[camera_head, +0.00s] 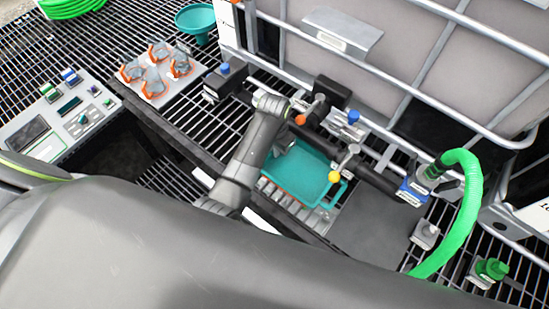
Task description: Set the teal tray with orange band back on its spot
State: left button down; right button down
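The teal tray (300,176) lies below the black manifold pipe, on the grating in the middle of the camera_head view. A trace of orange shows at its lower left edge. My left arm crosses the tray's left side, and its wrist bends down toward the tray's upper left. My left gripper (284,142) is small and partly hidden behind my arm. I cannot tell whether its fingers touch the tray or are open. The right gripper is not in view.
The manifold pipe (375,179) carries an orange knob (300,119) and a yellow knob (334,177) close to the tray. A caged tote (390,70) stands behind. A green hose (469,205) curves at right. A control panel (58,117) and white tray of orange-rimmed items (153,87) are left.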

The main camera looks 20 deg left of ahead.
aim_at(274, 160)
pick_arm(q)
jog(key=f, duration=0.5)
jog(key=shift+s+a+f, duration=0.1)
jog(key=shift+s+f, duration=0.2)
jog(key=shift+f, duration=0.05)
jog(key=shift+w+f+p, duration=0.15)
jog(key=shift+f+p, duration=0.05)
jog(key=shift+p, duration=0.15)
jog(key=shift+f, duration=0.25)
jog(key=c, duration=1.6)
grip_release()
jog(key=shift+f, duration=0.1)
jog(key=shift+c, duration=0.2)
notch_tip(274, 160, up, 12)
jog(key=shift+r, duration=0.15)
